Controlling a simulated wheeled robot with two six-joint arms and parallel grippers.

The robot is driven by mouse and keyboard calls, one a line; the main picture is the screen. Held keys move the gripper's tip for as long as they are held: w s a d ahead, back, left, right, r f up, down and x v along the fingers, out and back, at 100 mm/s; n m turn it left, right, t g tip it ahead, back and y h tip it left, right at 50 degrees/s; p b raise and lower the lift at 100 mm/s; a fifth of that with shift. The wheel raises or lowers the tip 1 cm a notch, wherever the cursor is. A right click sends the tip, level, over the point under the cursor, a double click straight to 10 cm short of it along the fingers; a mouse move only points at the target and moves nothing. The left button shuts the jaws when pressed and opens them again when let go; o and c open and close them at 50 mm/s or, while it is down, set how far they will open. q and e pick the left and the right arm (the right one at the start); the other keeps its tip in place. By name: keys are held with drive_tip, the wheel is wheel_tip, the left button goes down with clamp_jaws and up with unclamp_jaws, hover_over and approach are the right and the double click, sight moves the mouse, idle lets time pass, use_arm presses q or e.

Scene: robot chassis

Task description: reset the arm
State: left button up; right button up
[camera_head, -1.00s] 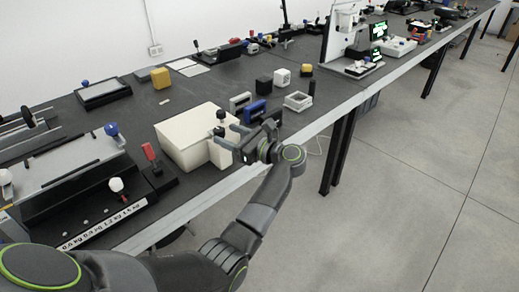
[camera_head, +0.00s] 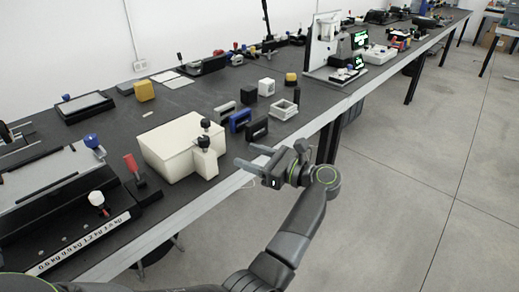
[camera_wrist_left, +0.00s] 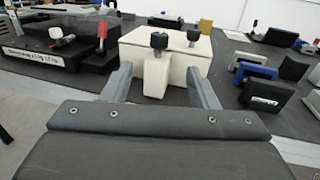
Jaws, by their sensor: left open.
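My left gripper (camera_head: 243,157) is open and empty. It is beyond the front edge of the table (camera_head: 160,222), to the right of the cream box (camera_head: 166,150), with a visible gap between them. In the left wrist view its two spread fingers (camera_wrist_left: 160,82) point at the cream box (camera_wrist_left: 196,48), with nothing between them. The box has black knobs (camera_wrist_left: 159,41) on it. My right gripper does not show in either view.
Black, blue and grey blocks (camera_head: 240,120) and a white square frame (camera_head: 283,110) stand on the table right of the box. A panel with a red-handled lever (camera_head: 131,164) is at the left. The floor (camera_head: 410,190) in front is clear.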

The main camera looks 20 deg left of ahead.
use_arm(q)
wheel_tip(320, 180, down, 15)
drive_tip(key=w+a+m+t+h+p, duration=0.2)
drive_tip(key=m+t+h+p, duration=0.25)
drive_tip(key=m+t, duration=1.5)
drive_tip(key=s+f+m+g+h+p, duration=0.1)
drive_tip(key=s+f+m+g+h, duration=0.4)
drive_tip(key=f+m, duration=0.6)
drive_tip(key=s+f+m+g+h+p, duration=0.1)
drive_tip(key=s+f+m+g+h, duration=0.2)
drive_tip(key=s+f+m+h, duration=0.55)
drive_tip(key=s+a+f+m+g+y+p, duration=0.15)
drive_tip(key=s+f+m+g, duration=0.5)
drive_tip(key=s+f, duration=0.75)
drive_tip(key=s+a+f+m+g, duration=0.1)
drive_tip(key=s+m+g, duration=0.1)
drive_tip(key=s, duration=0.6)
drive_tip(key=s+a+f+m+g+p, duration=0.1)
drive_tip(key=s+a+f+m+g, duration=0.1)
drive_tip(key=s, duration=0.7)
drive_tip(key=s+a+f+m+g, duration=0.2)
drive_tip(key=s, duration=0.6)
drive_tip(key=shift+s+g+p, duration=0.25)
drive_tip(key=shift+g+p, duration=0.05)
drive_tip(key=shift+p, duration=0.05)
